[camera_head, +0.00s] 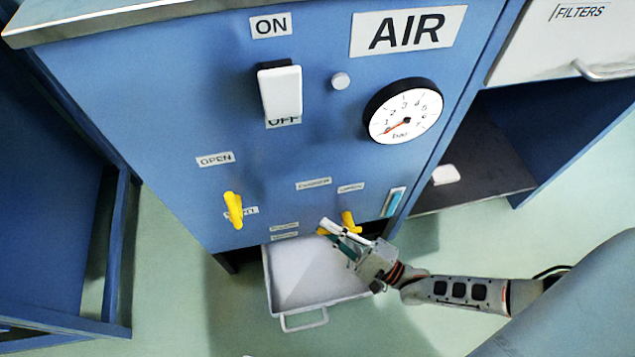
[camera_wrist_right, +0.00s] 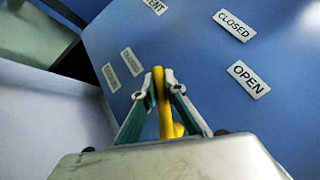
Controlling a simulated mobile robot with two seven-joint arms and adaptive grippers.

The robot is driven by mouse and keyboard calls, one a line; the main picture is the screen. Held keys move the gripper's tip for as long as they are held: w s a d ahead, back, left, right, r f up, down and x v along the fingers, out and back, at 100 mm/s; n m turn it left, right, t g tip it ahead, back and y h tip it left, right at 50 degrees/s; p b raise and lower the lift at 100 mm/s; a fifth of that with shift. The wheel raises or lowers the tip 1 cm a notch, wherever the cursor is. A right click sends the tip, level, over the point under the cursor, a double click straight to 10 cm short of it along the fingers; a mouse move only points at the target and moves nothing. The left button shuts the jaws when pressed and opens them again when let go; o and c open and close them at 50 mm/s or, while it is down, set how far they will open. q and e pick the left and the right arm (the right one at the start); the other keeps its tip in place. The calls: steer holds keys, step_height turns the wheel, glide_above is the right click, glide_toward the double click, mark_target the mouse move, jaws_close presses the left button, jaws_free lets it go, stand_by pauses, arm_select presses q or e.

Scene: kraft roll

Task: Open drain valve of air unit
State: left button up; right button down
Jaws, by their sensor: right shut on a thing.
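The blue air unit (camera_head: 180,120) carries an AIR label and a pressure gauge (camera_head: 404,111). The drain valve's yellow handle (camera_head: 349,222) is low on its front, near labels that read CLOSED and OPEN in the right wrist view. My right gripper (camera_head: 333,231) is at this handle; in the right wrist view its two fingers are shut on the yellow handle (camera_wrist_right: 159,90), one on each side. The OPEN label (camera_wrist_right: 248,80) is to the right of the handle there. The valve body is mostly hidden. My left gripper is in neither view.
A second yellow handle (camera_head: 233,209) sits to the left, below another OPEN label (camera_head: 215,159). A white ON/OFF switch (camera_head: 281,91) is above. A grey tray (camera_head: 271,290) with a handle stands under the valve. A drawer marked FILTERS (camera_head: 550,45) is at the right.

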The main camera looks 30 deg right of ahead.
steer(key=shift+d+r+m+t, duration=0.15)
steer(key=shift+m+t, duration=0.25)
steer(key=shift+m, duration=0.1)
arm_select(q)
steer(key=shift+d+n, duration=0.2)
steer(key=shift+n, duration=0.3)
arm_select(e)
steer(key=shift+s+d+r+m+t, duration=0.1)
steer(key=shift+d+r+m+t, duration=0.05)
steer(key=shift+r+m+t, duration=0.15)
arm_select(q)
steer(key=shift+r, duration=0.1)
arm_select(e)
steer(key=c, duration=2.1)
jaws_free()
steer(key=v, duration=1.2)
steer(key=shift+f, duration=0.1)
